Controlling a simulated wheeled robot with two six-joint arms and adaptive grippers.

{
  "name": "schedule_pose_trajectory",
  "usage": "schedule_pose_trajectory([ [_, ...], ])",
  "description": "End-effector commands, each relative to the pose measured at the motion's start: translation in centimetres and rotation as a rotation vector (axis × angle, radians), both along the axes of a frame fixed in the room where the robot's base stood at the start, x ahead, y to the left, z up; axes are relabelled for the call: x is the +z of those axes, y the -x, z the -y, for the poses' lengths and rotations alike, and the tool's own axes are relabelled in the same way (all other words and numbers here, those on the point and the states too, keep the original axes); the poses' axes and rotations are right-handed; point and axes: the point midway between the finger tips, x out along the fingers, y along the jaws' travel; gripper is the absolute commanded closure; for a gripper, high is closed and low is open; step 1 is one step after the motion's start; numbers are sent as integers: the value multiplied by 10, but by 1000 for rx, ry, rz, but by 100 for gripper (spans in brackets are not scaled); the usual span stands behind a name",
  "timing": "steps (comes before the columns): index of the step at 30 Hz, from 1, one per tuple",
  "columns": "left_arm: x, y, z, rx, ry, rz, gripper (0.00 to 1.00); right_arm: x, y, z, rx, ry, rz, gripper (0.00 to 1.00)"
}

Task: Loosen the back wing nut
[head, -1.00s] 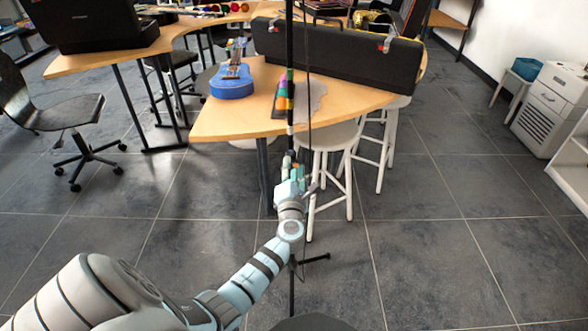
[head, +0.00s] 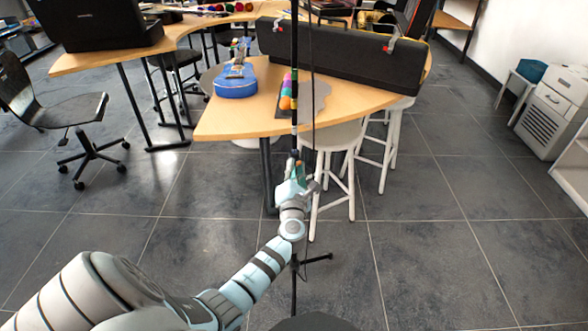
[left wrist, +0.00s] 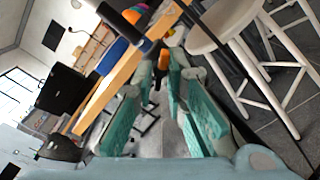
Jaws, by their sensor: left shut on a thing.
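A thin black stand pole (head: 294,240) rises from the floor in front of the table in the head view. My left gripper (head: 296,160) is at the pole, about level with the stools' upper legs. In the left wrist view its teal-padded fingers (left wrist: 165,62) come close together at the tips. They are shut on a small part at the pole, taken to be the back wing nut. The fingers hide this part, so its shape and angle cannot be told. My right gripper is not in view.
Behind the pole is a wooden table (head: 225,122) with a blue ukulele (head: 236,85), colourful bells (head: 288,92) and a long black case (head: 350,62). White stools (head: 335,140) stand close to the right of my gripper. A thin cable (head: 312,90) hangs beside the pole.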

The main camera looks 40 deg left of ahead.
Motion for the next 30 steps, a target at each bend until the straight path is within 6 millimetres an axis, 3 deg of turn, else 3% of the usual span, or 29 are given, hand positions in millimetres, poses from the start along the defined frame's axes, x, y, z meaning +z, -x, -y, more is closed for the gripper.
schedule_pose_trajectory([
  [30,-3,1,0,-1,737,554,100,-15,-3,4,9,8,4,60],
])
